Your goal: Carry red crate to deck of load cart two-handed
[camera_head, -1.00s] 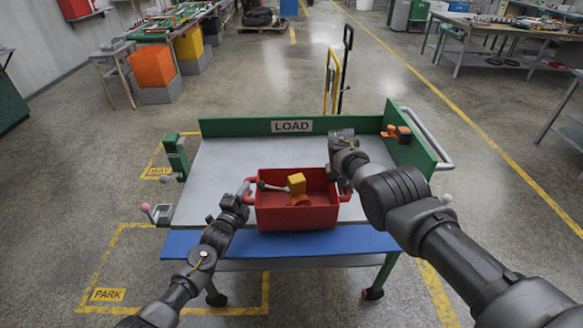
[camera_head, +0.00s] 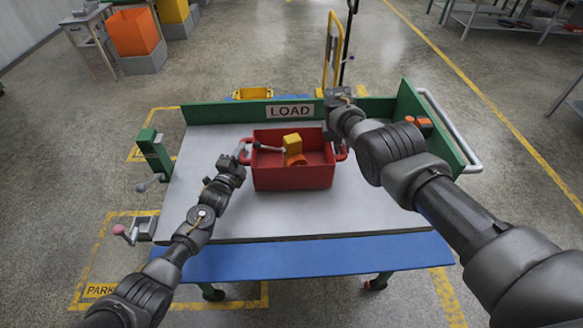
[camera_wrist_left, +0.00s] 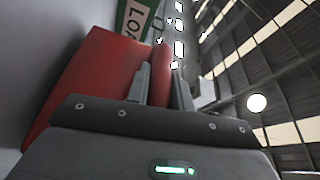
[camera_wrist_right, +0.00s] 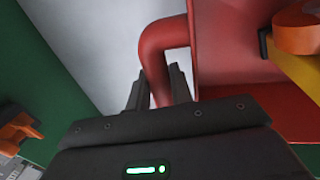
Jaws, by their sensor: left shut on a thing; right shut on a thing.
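The red crate (camera_head: 292,178) is upright over the grey deck (camera_head: 230,215) of the load cart, in front of the green LOAD board (camera_head: 235,113). I cannot tell whether its bottom touches the deck. A yellow and orange item and a grey rod with a dark ball lie inside it. My left gripper (camera_head: 243,153) is shut on the crate's left handle, also seen in the left wrist view (camera_wrist_left: 160,65). My right gripper (camera_head: 335,135) is shut on the right handle, a red bent bar in the right wrist view (camera_wrist_right: 153,50). My right arm partly hides that side.
A blue strip (camera_head: 300,260) runs along the cart's front. A green clamp-like post (camera_head: 154,153) and a pink-knobbed lever (camera_head: 120,229) stand at its left. An orange item (camera_head: 420,122) sits at the right board. Bare deck lies before and left of the crate.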

